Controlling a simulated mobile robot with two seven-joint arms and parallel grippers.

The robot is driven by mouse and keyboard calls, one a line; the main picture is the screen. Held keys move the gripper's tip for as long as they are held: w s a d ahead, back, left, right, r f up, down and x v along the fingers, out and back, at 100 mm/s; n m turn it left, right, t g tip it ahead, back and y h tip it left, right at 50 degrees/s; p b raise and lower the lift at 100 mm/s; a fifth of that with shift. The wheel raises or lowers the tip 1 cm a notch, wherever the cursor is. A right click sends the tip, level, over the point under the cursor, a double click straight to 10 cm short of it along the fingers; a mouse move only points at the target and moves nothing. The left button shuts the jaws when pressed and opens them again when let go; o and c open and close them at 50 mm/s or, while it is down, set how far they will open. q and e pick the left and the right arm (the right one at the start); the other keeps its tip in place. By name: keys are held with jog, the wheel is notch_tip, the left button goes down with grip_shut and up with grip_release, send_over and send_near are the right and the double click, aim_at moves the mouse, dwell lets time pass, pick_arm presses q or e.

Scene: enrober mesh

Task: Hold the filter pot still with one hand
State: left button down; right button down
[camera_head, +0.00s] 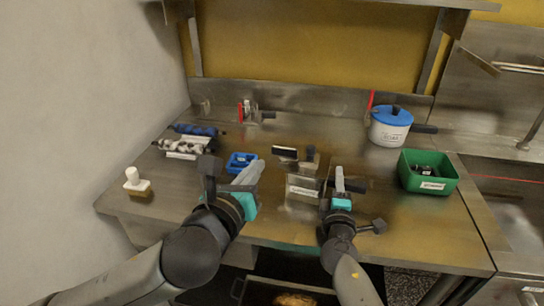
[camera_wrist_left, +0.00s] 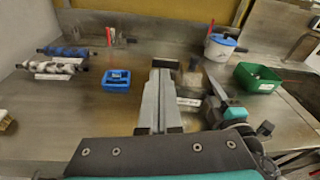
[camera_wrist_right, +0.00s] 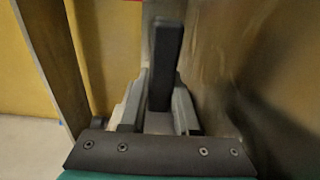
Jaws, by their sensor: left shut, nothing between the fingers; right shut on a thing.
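The filter pot (camera_head: 303,190) looks to be the square steel vessel with a white label at the table's front middle; the label is too small to read. Its dark handle (camera_head: 352,185) points right. My right gripper (camera_head: 340,178) is shut on this handle; the dark handle (camera_wrist_right: 166,60) stands between the fingers in the right wrist view. My left gripper (camera_head: 252,170) is shut and empty, left of the pot and apart from it. In the left wrist view its fingers (camera_wrist_left: 160,95) are together, and the pot (camera_wrist_left: 188,88) is partly hidden behind them.
A blue tray (camera_head: 240,160) lies just behind my left gripper. A blue-lidded white pot (camera_head: 389,128) and a green bin (camera_head: 428,165) are at right. Blue and white rollers (camera_head: 182,145) and a white-handled brush (camera_head: 137,184) are at left.

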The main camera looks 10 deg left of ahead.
pick_arm(q)
notch_tip(320, 180, down, 2)
jog(key=s+m+g, duration=0.2)
pick_arm(e)
jog(key=shift+d, duration=0.1)
pick_arm(q)
send_near(275, 151)
jog(key=shift+y, duration=0.4)
jog(key=x, duration=0.5)
jog(key=shift+s+d+f, duration=0.2)
jog(key=shift+d+f, duration=0.15)
jog(key=shift+f, duration=0.05)
jog(key=shift+w, duration=0.85)
jog(key=shift+w+a+m+h, duration=0.15)
jog(key=shift+w+m+h, duration=0.45)
jog(key=shift+h, duration=0.1)
jog(key=shift+s, duration=0.15)
jog(key=f+v, duration=0.1)
jog(key=v, duration=1.2)
jog(key=shift+s, duration=0.6)
